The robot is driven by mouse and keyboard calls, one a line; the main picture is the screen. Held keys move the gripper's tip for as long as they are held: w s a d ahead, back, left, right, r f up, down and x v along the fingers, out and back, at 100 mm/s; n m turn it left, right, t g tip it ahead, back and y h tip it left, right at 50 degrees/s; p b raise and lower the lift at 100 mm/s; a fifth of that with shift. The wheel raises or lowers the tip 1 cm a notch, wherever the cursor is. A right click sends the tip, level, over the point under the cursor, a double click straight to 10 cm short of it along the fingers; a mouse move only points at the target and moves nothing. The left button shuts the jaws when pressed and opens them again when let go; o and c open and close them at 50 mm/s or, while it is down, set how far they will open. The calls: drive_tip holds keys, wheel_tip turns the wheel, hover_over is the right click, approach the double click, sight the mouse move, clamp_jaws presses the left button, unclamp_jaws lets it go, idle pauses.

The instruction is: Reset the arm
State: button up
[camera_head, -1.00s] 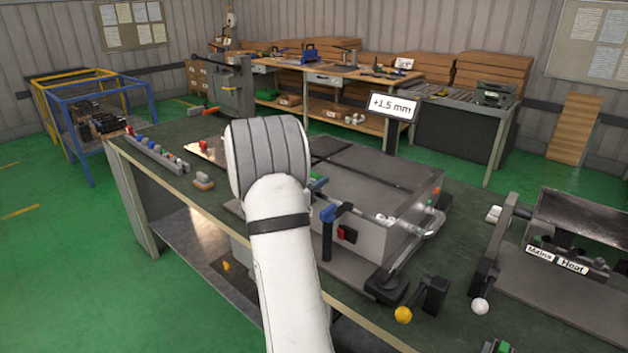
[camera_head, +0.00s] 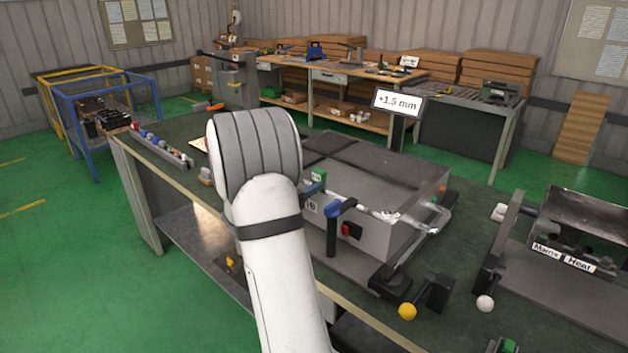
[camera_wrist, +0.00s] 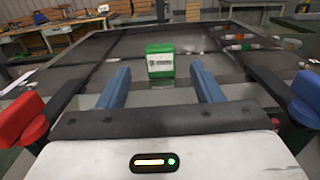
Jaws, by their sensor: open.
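My arm (camera_head: 265,215) rises from the bottom of the head view and bends over the near edge of the workbench, hiding part of it. In the wrist view my gripper (camera_wrist: 161,88) is open, with its two blue fingers apart and nothing between them. A small green block with a white label (camera_wrist: 160,62) stands ahead of the fingertips; it also shows in the head view (camera_head: 318,177) beside my arm. The grey box-shaped unit (camera_head: 390,215) with a dark-framed top lies in front of my gripper.
A sign reading +1.5 mm (camera_head: 397,103) stands behind the unit. Levers with a yellow knob (camera_head: 407,311) and a white knob (camera_head: 485,303) are at the right front. A row of small parts (camera_head: 160,148) lies at the left. Green floor is open at the left.

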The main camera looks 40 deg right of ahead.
drive_tip(key=shift+a, duration=0.9)
drive_tip(key=s+a+f+m+g+y, duration=0.25)
drive_tip(key=s+a+m+y, duration=0.95)
drive_tip(key=s+a, duration=0.6)
drive_tip(key=s+a+r+m+t+y+p, duration=0.1)
drive_tip(key=a+m+y, duration=0.2)
drive_tip(key=a, duration=0.6)
drive_tip(key=s+a+r+m+t+y+p, duration=0.2)
drive_tip(key=a+m+y, duration=0.1)
drive_tip(key=a, duration=0.6)
drive_tip(key=shift+a+r+m, duration=0.15)
drive_tip(key=shift+r+m, duration=0.05)
drive_tip(key=shift+m, duration=0.3)
